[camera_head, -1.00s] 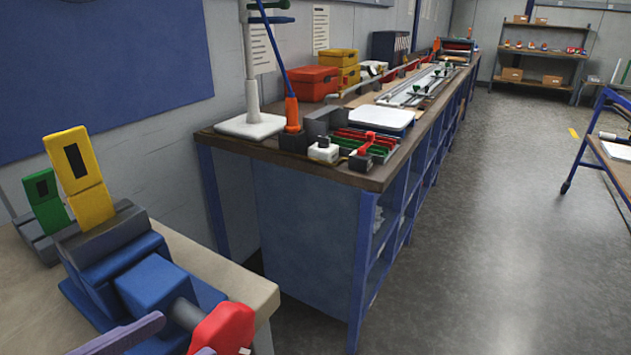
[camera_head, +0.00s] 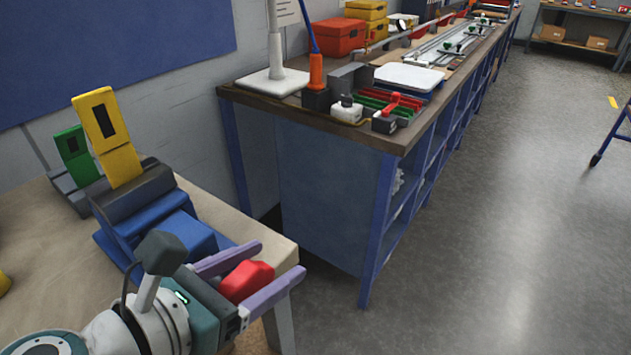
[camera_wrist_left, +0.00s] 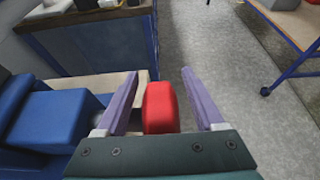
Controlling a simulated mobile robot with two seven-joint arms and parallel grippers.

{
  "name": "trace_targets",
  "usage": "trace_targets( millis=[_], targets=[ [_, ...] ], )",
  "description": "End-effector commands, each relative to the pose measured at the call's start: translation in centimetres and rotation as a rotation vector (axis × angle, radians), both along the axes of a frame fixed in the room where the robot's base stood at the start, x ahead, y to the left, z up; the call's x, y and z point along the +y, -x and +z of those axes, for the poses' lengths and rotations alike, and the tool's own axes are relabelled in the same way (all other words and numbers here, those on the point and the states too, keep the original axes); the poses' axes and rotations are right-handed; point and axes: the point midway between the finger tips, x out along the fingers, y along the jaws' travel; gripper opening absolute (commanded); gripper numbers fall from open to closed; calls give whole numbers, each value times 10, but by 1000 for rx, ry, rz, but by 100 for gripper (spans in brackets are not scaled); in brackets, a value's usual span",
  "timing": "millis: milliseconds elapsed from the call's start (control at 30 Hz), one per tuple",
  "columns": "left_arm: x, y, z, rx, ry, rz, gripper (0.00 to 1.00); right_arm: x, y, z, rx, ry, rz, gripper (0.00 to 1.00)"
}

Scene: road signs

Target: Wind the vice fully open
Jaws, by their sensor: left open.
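The vice is a blue block (camera_head: 188,236) with a dark grey jaw (camera_head: 140,190), standing on the bench at left. A yellow plate with a dark slot (camera_head: 108,138) stands up at the dark jaw. The vice's red handle (camera_head: 247,281) is at its front end, and it also shows in the left wrist view (camera_wrist_left: 160,108). My left gripper (camera_head: 281,258) is open, with one purple finger on each side of the red handle. In the left wrist view, gaps show between the handle and both fingers (camera_wrist_left: 160,78). My right gripper is not in view.
A green plate (camera_head: 75,155) stands in a grey base behind the vice. The beige bench top (camera_head: 40,225) ends just right of the handle. Beyond a gap stands a long blue workbench (camera_head: 330,200) with boxes and trays. The floor (camera_head: 500,240) at right is clear.

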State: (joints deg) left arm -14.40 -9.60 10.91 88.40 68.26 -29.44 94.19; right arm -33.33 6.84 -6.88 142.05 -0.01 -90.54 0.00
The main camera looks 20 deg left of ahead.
Motion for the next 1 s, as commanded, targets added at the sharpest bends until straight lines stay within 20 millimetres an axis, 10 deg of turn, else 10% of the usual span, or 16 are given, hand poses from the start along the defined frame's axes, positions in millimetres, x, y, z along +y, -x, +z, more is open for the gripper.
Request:
trace_targets(
  millis=[267, 867, 1000],
  targets=[
    [0, -1, 0, -1, -1, 0, 69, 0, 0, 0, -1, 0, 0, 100],
    [0, -1, 0, -1, -1, 0, 1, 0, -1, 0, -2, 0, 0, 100],
    [0, -1, 0, -1, -1, 0, 0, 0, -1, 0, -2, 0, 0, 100]
  ],
)
